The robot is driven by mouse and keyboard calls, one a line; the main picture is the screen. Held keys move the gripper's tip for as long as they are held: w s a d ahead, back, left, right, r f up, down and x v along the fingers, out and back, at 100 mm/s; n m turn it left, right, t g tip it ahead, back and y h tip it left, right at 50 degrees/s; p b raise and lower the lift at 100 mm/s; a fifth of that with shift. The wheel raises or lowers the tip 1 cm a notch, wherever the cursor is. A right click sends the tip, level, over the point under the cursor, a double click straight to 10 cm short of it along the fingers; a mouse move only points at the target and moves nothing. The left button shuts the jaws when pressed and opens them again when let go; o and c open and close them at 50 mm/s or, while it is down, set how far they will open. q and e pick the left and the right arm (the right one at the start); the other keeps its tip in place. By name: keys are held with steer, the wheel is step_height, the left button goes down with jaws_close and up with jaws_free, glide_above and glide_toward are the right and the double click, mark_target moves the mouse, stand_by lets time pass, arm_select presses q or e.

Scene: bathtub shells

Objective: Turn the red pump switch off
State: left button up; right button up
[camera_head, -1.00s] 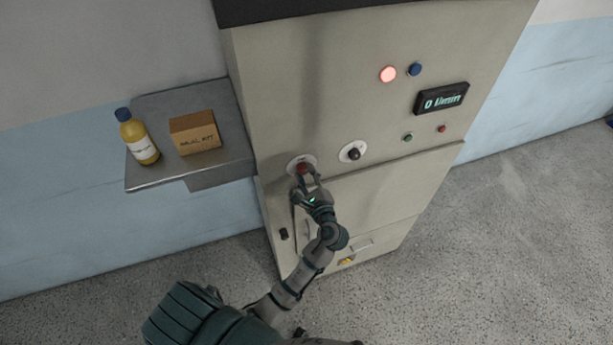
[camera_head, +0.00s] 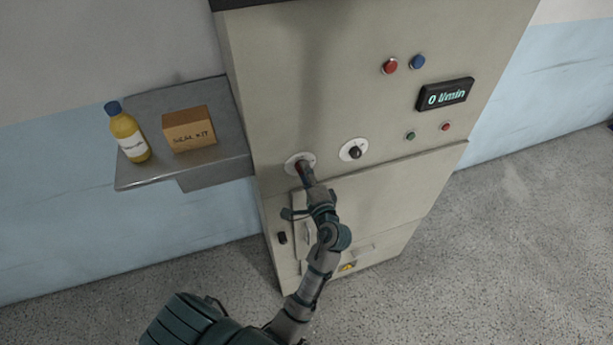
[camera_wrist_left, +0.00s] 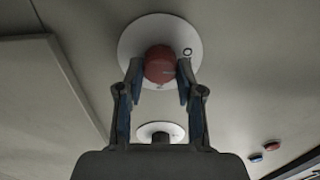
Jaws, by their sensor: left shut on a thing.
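The red pump switch (camera_head: 299,166) is a red knob on a round white plate on the beige cabinet front, mostly hidden by my gripper in the head view. In the left wrist view the red knob (camera_wrist_left: 159,65) sits between the two fingers, with an "O" mark on the plate to its right. My left gripper (camera_head: 306,175) is shut on the knob, and its fingers (camera_wrist_left: 160,80) flank it on both sides. My right gripper is not in view.
A black knob (camera_head: 354,152) on a white plate is right of the switch. The display (camera_head: 445,94) reads 0 l/min. The upper red lamp (camera_head: 390,66) is unlit. A steel shelf (camera_head: 150,177) at the left holds a yellow bottle (camera_head: 128,133) and a seal kit box (camera_head: 189,130).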

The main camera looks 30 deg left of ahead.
arm_select(q)
steer(key=shift+n, duration=0.3)
stand_by(0.4)
steer(key=o, duration=1.2)
steer(key=shift+w+a+f, duration=0.1)
steer(key=shift+c, duration=0.2)
steer(key=v, duration=0.7)
steer(key=shift+d, duration=0.25)
steer(key=shift+a, duration=0.1)
